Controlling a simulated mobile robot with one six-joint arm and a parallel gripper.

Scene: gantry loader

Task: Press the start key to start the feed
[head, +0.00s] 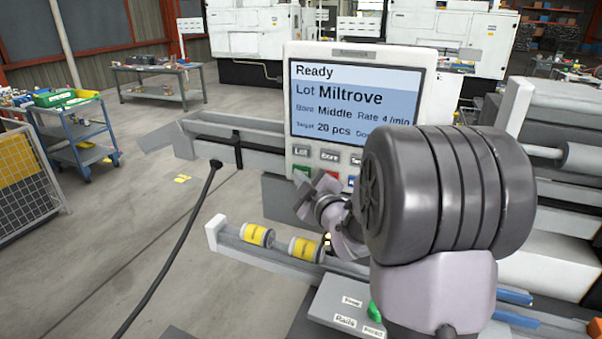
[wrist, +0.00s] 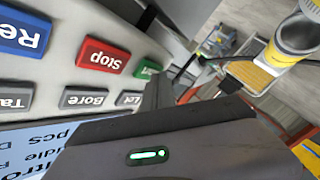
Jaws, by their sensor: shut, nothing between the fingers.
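The control panel (head: 440,80) has a screen (head: 350,95) reading "Ready", "Lot Miltrove", "Bore Middle", "Rate 4 /min", "Target 20 pcs". Below it is a row of grey keys, then coloured ones. The green key (head: 301,171) is at the lower left, its label unreadable; the green key (wrist: 149,68) also shows in the wrist view, partly covered by my gripper. The red Stop key (wrist: 103,56) is beside it. My gripper (head: 304,199) is shut and empty, its tips close to the green key. Whether they touch it I cannot tell.
A blue key (wrist: 22,32) lies beyond Stop. Yellow-labelled cylinders (head: 257,235) lie on a rail below the panel. A box with a green part (head: 375,311) and labels including "Rails" is at the front. A black cable (head: 185,240) hangs left; open floor lies beyond.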

